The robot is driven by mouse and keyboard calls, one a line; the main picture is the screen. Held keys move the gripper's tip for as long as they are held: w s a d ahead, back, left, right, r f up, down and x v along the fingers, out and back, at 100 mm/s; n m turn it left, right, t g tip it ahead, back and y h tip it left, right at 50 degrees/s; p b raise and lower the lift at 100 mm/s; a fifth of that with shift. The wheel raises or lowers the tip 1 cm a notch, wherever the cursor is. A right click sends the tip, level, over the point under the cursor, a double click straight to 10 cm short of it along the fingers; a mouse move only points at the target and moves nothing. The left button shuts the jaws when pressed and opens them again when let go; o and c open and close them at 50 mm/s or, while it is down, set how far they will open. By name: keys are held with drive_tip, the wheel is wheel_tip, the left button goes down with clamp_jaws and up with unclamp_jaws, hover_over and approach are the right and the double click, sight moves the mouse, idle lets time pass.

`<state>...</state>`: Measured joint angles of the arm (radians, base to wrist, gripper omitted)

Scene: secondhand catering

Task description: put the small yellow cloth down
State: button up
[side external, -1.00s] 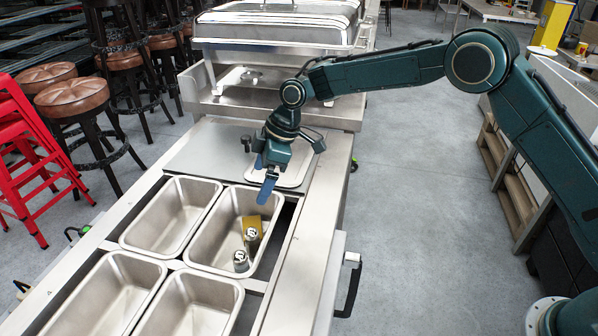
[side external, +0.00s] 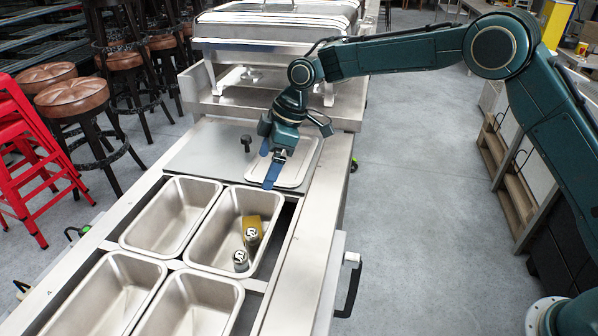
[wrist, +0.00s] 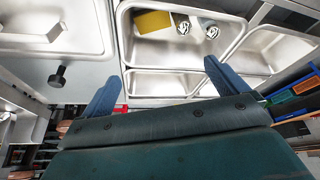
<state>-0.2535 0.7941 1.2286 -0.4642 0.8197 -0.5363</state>
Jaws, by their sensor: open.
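The small yellow cloth (side external: 251,222) lies in the back right steel pan (side external: 226,203), against two small metal cylinders with marked tops, one (side external: 252,236) touching or overlapping it in view and the other (side external: 241,261) nearer the camera. In the wrist view the yellow cloth (wrist: 153,22) shows as a flat patch inside the pan, beside the cylinders. My gripper (side external: 271,171) is open and empty, above the steel lid behind that pan and apart from the cloth. Its two blue fingers also show in the wrist view (wrist: 165,85).
Three other steel pans, one at the back left (side external: 171,216), look empty. A flat lid (side external: 300,165) and a black knob (side external: 246,142) are on the counter behind. A chafing dish (side external: 280,25) stands farther back. Stools (side external: 75,98) are at left.

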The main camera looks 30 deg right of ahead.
drive_tip(key=s+d+r+m+t+h, duration=0.25)
drive_tip(key=s+d+r+m, duration=0.45)
drive_tip(key=s+d+r, duration=0.9)
drive_tip(key=s+d+f+m, duration=0.1)
drive_tip(key=s+d+m, duration=0.2)
drive_tip(key=s, duration=0.9)
drive_tip(key=s+d+f+m+t+h, duration=0.1)
drive_tip(key=s+d+m, duration=0.2)
drive_tip(key=s, duration=0.8)
drive_tip(key=shift+s+d+m, duration=0.3)
drive_tip(key=shift+s+d, duration=0.05)
drive_tip(key=shift+d, duration=0.65)
drive_tip(key=shift+o, duration=0.2)
drive_tip(key=shift+w+r+t+h, duration=0.1)
drive_tip(key=shift+w+t+h, duration=0.1)
drive_tip(key=shift+t+h, duration=0.05)
